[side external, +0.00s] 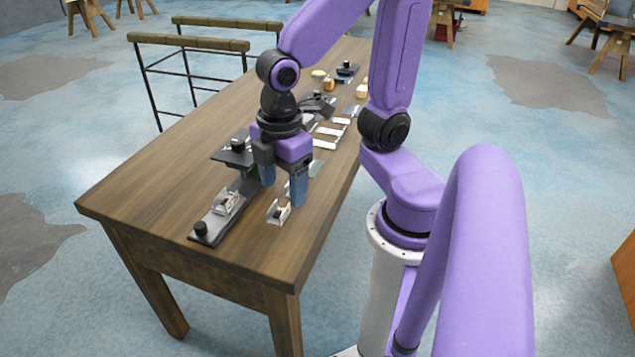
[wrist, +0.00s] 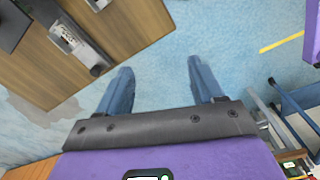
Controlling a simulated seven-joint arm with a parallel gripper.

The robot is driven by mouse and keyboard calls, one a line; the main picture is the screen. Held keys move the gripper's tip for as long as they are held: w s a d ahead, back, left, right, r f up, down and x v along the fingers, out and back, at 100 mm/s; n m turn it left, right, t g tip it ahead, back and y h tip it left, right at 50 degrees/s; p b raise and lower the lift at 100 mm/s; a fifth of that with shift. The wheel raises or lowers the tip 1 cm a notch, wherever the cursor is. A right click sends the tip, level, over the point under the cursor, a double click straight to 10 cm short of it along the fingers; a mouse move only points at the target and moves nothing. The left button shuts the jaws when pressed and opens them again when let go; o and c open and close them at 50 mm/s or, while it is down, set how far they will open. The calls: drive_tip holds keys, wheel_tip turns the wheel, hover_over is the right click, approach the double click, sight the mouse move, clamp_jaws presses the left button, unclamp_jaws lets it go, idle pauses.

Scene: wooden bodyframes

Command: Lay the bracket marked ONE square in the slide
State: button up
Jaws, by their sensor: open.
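My gripper (side external: 283,188) is open and empty, above the near part of the bench by the slide. In the wrist view my gripper (wrist: 160,80) shows two blue fingers wide apart with only floor between them. The slide (side external: 214,222) is a long dark rail with black knobs, lying along the bench. A small silver bracket (side external: 227,202) sits on the slide's near part; whether it is square there I cannot tell. Another silver bracket (side external: 279,212) lies on the bench to its right, below my gripper. The slide's bracket also shows in the wrist view (wrist: 63,33). No marking is readable.
The wooden bench (side external: 150,185) has free room left of the slide. Light flat pieces (side external: 328,131), dark fixtures (side external: 318,103) and small yellowish items (side external: 320,73) crowd its right and far side. Two rail stands (side external: 190,43) stand behind its left edge.

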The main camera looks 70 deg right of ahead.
drive_tip(key=s+d+m, duration=0.1)
drive_tip(key=s, duration=0.5)
drive_tip(key=shift+r, duration=0.15)
